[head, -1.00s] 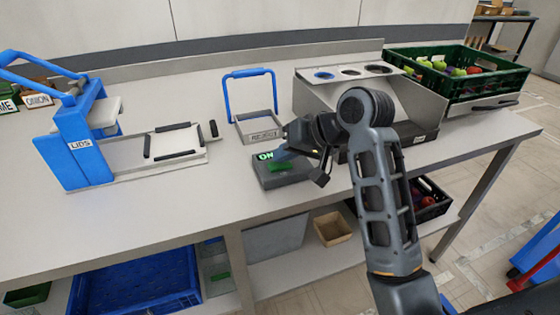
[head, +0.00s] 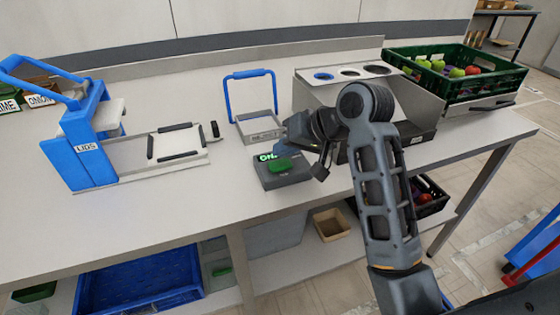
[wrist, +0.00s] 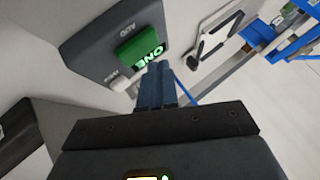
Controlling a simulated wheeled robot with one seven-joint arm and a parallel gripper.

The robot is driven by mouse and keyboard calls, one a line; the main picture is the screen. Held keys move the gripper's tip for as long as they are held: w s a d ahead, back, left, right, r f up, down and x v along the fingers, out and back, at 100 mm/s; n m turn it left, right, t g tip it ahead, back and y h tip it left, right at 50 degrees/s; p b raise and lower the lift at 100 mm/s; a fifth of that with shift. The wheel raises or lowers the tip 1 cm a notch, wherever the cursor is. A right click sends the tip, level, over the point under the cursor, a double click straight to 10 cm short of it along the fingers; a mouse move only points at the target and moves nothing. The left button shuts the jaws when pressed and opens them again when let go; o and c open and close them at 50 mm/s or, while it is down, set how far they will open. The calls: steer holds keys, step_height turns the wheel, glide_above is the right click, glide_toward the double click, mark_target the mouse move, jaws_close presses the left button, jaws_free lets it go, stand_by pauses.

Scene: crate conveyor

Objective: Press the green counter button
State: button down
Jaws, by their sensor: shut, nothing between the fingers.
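The green counter button (head: 279,165) sits on top of a dark grey box (head: 285,180) on the bench, and the whole button shows in the head view. A small display (head: 266,156) behind it glows with green letters, partly hidden by my gripper. In the wrist view the button (wrist: 138,47) is beside the label ADD, and the lit letters seem to read ONE. My gripper (head: 281,149) is shut and empty, over the display side of the box. In the wrist view its fingertips (wrist: 160,68) overlap the display's edge and appear apart from the button.
A blue lid press (head: 90,150) stands at the left. A blue-handled tray (head: 260,135) is behind the box. A steel stand with round holes (head: 325,100) and a green crate of fruit (head: 490,83) are at the right. The bench front (head: 185,215) is clear.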

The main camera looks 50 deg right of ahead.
mark_target(284, 165)
steer(key=shift+r+p, duration=2.4)
steer(key=shift+p, duration=0.15)
steer(key=shift+a+f, duration=0.1)
steer(key=shift+f, duration=0.15)
steer(key=s+a+f+n+t+h, duration=0.2)
steer(key=s+a+f+n, duration=0.1)
steer(key=s+a+f, duration=0.85)
steer(key=s+a+r+n+t, duration=0.1)
steer(key=s+a+r+n, duration=0.1)
steer(key=s, duration=0.4)
steer(key=s+a+r+n+t+y, duration=0.1)
steer(key=s+a+r, duration=0.3)
steer(key=s, duration=0.2)
steer(key=s+a+r+n+t, duration=0.1)
steer(key=s+a+r+n, duration=0.1)
steer(key=s, duration=0.4)
step_height(284, 165, up, 2)
steer(key=shift+a+r+n+t+y, duration=0.1)
steer(key=shift+a+n+t+y, duration=0.2)
steer(key=shift+a, duration=0.4)
